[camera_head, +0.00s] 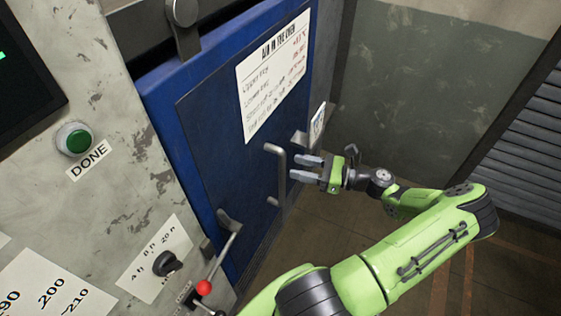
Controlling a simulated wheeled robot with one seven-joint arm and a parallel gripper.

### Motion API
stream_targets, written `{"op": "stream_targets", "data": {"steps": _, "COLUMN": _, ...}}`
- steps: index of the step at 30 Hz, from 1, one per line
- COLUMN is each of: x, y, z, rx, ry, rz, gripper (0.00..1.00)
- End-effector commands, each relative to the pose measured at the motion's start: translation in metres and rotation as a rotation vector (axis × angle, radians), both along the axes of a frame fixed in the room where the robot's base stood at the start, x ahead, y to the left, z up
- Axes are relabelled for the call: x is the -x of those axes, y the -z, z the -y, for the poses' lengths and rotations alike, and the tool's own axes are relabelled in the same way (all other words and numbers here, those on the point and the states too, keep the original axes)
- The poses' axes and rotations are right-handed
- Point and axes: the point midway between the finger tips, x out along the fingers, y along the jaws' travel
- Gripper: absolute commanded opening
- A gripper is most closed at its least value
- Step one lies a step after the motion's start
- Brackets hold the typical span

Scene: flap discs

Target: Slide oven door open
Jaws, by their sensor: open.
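The blue oven door (205,110) stands in the middle left, tilted in the picture, with a white notice sheet (273,72) on its upper part. A grey bar handle (281,172) is fixed upright near the door's right side. My gripper (298,167) is just right of the handle. Its two fingers are apart and point left toward the bar. The fingers look empty, and I cannot tell whether they touch the handle. The door's right edge is partly hidden by my gripper and arm.
A grey panel on the left bears a green button (74,139) marked DONE, a black knob (167,263) and a red-tipped lever (204,287). A hanger roller (182,12) sits above the door. A grey-green wall (425,90) and shutter (525,145) stand at right.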

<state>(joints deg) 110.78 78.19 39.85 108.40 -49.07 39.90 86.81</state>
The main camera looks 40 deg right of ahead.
Motion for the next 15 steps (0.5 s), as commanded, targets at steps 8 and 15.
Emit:
{"op": "stream_targets", "data": {"steps": 8, "x": -0.045, "y": 0.000, "z": -0.028, "rx": -0.001, "ry": -0.003, "rz": -0.001, "gripper": 0.46}}
{"op": "stream_targets", "data": {"steps": 15, "x": -0.051, "y": 0.000, "z": -0.031, "rx": 0.001, "ry": 0.000, "rz": -0.001, "gripper": 0.46}}
